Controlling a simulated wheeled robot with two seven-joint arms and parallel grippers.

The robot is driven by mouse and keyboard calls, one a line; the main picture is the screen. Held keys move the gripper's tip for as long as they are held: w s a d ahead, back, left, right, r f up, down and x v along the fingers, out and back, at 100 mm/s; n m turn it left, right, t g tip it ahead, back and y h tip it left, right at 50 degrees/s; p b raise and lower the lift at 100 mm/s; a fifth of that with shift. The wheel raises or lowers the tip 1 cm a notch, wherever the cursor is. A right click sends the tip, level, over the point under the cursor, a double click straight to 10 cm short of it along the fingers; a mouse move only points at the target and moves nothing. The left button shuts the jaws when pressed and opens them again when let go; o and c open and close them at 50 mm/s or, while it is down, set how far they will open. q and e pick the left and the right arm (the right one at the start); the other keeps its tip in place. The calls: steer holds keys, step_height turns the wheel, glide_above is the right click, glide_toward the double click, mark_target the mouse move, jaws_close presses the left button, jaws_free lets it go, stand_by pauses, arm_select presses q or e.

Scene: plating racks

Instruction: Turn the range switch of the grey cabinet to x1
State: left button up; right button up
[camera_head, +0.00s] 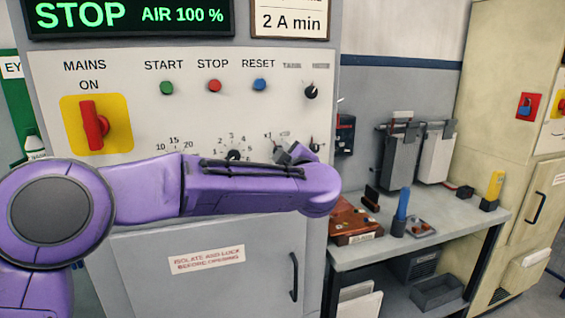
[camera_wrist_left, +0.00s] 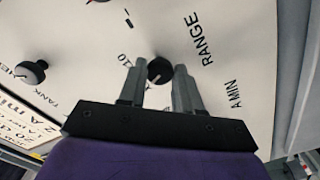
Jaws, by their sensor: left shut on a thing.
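The range switch is a small round black knob (camera_wrist_left: 160,69) above the word RANGE on the grey cabinet (camera_head: 200,235). A pale mark shows on the knob's lower part in the wrist view. In the head view the knob (camera_head: 316,146) shows just beyond the dark fingers (camera_head: 293,152). My purple left arm crosses in front of the panel. My right gripper is not in view.
The panel also bears a red MAINS switch (camera_head: 95,126), green, red and blue buttons, a tank knob (camera_head: 311,91) above the range switch, and a numbered dial (camera_head: 233,155) to its left. A bench (camera_head: 420,250) with equipment stands at right. The cabinet door has a dark handle (camera_head: 294,277).

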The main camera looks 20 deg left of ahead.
arm_select(q)
steer(key=shift+n+b, duration=0.5)
steer(key=shift+n, duration=0.5)
